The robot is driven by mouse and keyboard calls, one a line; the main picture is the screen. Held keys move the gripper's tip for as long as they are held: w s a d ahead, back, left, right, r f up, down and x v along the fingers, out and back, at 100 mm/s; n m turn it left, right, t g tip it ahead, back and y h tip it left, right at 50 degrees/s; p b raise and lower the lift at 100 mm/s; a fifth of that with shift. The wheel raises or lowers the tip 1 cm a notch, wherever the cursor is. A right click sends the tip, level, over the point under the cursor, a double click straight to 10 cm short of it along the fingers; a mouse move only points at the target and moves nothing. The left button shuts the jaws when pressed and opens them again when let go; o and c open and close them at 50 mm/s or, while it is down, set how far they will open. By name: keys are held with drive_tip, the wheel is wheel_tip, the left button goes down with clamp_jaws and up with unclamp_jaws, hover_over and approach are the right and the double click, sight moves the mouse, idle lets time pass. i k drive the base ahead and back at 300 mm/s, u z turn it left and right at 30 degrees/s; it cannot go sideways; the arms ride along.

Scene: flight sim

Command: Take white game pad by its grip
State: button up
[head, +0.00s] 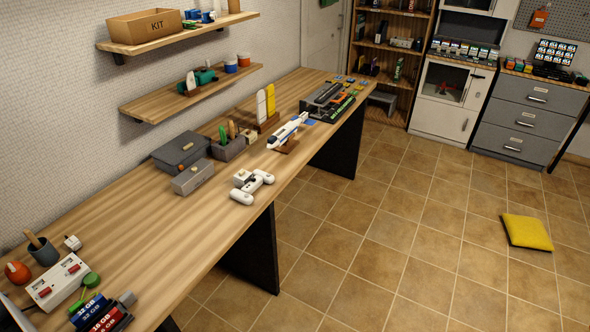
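A white game pad (252,185) lies on the long wooden bench (160,224), close to its front edge. It has two rounded white grips, one toward the lower left (241,197) and one toward the upper right (265,176). A small whitish block (242,176) stands right behind it; I cannot tell whether they touch. My gripper is not in view.
A grey box (193,177) and a dark case (180,151) stand behind the game pad. A white model plane (288,131) on a stand is farther along the bench. Bare bench top lies nearer to me. A yellow cushion (527,232) lies on the open tiled floor.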

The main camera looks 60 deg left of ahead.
sight(243, 195)
drive_tip(key=i, duration=1.6)
drive_tip(key=u, duration=4.4)
drive_tip(key=i, duration=1)
drive_tip(key=u, duration=0.05)
